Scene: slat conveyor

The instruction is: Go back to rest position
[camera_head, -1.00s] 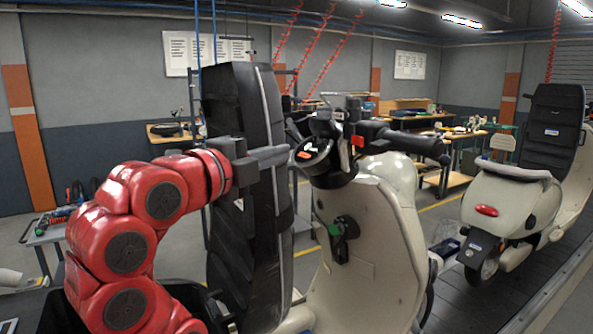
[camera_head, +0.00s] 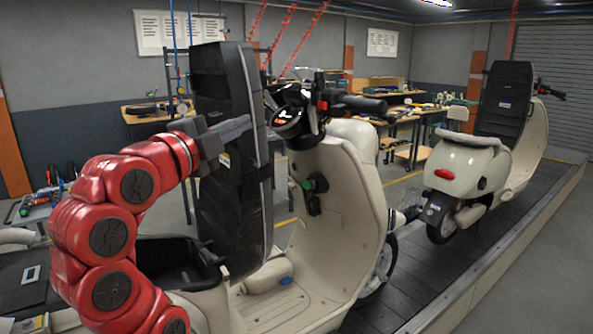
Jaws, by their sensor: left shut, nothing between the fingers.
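My left gripper (camera_head: 238,128) is at the end of the red arm coming in from the left. Its fingers are shut with nothing between them. It is in front of the upper part of a tall black panel (camera_head: 235,215), which stands upright beside the cream front shield of the near scooter (camera_head: 345,215). I cannot tell whether the fingers touch the panel. The scooter's handlebar (camera_head: 360,104) is to the right of the gripper, apart from it. My right gripper is not in view.
A second cream scooter (camera_head: 470,165) with a black panel stands further along the dark slat conveyor (camera_head: 440,262). A workbench (camera_head: 410,108) and tool tables line the back. A small table with tools (camera_head: 38,205) is at left. Bare conveyor slats lie at lower right.

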